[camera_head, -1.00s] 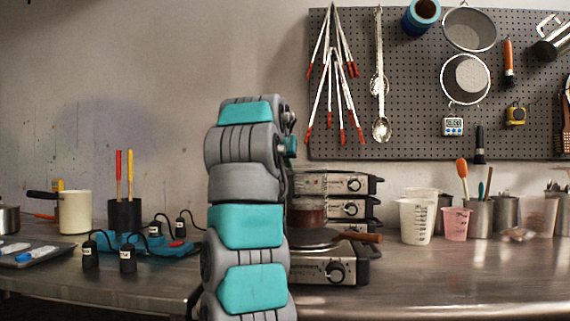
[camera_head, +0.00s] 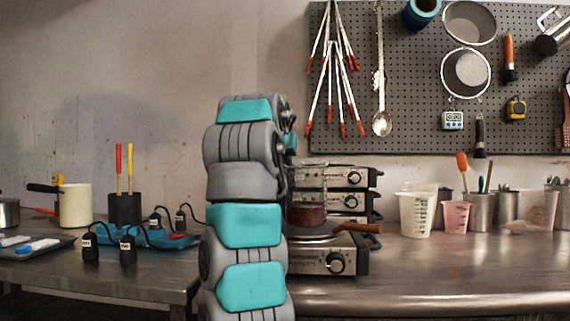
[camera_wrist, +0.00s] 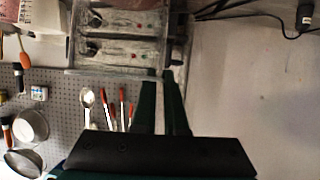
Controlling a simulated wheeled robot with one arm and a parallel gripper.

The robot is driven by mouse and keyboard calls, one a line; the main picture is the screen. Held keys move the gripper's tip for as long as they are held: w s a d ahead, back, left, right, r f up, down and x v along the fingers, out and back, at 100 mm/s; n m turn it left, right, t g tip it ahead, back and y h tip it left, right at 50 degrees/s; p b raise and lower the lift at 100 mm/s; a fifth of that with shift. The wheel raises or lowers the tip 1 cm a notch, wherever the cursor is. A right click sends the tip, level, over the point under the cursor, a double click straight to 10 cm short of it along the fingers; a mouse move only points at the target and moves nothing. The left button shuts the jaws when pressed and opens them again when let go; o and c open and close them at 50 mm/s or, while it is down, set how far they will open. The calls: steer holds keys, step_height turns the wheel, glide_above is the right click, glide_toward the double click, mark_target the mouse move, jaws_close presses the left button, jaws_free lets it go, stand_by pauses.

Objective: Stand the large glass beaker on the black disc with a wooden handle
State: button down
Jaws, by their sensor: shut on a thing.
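The large glass beaker (camera_head: 310,216), with dark red-brown liquid in its lower part, is partly hidden behind my arm in the head view. It appears upright over the black disc (camera_head: 318,238), whose wooden handle (camera_head: 361,228) points right. The disc lies on the front hot plate. I cannot tell whether the beaker's base touches the disc. In the wrist view my gripper (camera_wrist: 163,82) is shut on the beaker's wall near the rim, and the clear glass (camera_wrist: 118,74) extends left of the fingers.
Stacked hot plates (camera_head: 350,178) stand close behind the beaker. A white plastic beaker (camera_head: 416,214), a pink cup (camera_head: 456,217) and metal tool pots stand to the right. A pegboard (camera_head: 420,100) with tools hangs above. The front right counter is clear.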

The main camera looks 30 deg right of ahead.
steer(key=shift+f+b+v, duration=0.15)
steer(key=shift+b+v, duration=0.1)
steer(key=shift+v, duration=0.45)
steer(key=shift+f+b+v, duration=0.15)
steer(key=shift+b+v, duration=0.1)
steer(key=shift+v, duration=0.45)
steer(key=shift+a+f+b, duration=0.2)
steer(key=shift+f+b, duration=0.1)
steer(key=shift+b, duration=0.05)
stand_by(0.7)
steer(key=c, duration=0.9)
jaws_free()
steer(key=shift+a, duration=0.1)
steer(key=shift+v, duration=3.8)
